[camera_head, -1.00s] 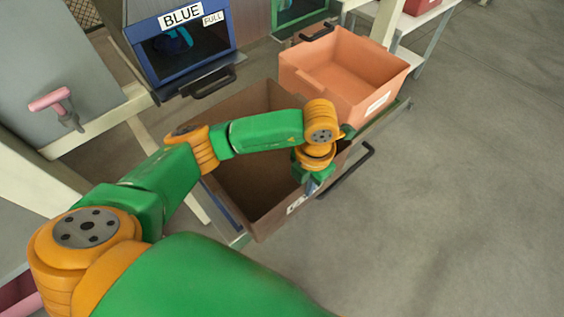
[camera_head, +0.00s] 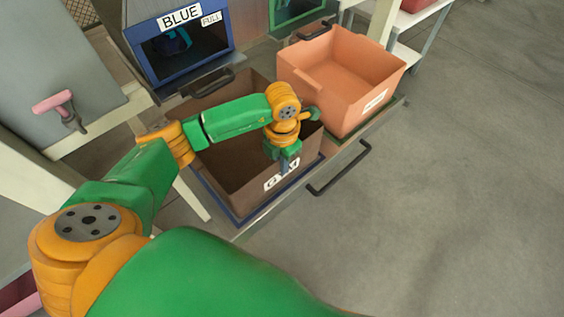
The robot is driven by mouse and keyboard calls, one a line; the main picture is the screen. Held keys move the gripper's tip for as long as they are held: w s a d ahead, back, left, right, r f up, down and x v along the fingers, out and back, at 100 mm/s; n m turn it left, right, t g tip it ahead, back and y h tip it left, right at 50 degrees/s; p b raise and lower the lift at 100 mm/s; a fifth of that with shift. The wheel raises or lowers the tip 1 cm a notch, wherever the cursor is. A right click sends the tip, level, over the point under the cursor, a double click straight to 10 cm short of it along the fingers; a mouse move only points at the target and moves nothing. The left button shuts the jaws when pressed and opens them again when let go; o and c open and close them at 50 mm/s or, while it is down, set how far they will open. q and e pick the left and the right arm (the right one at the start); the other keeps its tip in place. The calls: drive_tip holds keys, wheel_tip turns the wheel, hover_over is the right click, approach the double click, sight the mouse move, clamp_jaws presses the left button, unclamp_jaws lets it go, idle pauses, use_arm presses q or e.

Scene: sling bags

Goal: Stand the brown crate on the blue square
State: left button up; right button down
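The brown crate (camera_head: 235,155) stands upright and open-topped on the low stand, left of the orange crate. The blue square (camera_head: 246,212) shows as a thin blue edge along the crate's near base; the crate hides the rest. My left gripper (camera_head: 284,166) is at the crate's near wall, with a finger in front of its white label. It looks shut on that wall, though the finger gap is hard to see. My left arm crosses over the crate and hides part of its far left side. My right gripper is not in view.
An orange crate (camera_head: 340,75) stands right beside the brown one. A black handle (camera_head: 340,170) sticks out from the stand's near side. A blue-framed box labelled BLUE (camera_head: 180,45) is behind. The floor to the right is clear.

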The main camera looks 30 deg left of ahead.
use_arm(q)
drive_tip(key=o, duration=0.4)
wheel_tip(320, 180, up, 12)
drive_tip(key=shift+r, duration=0.2)
drive_tip(key=shift+f, duration=0.1)
idle(0.4)
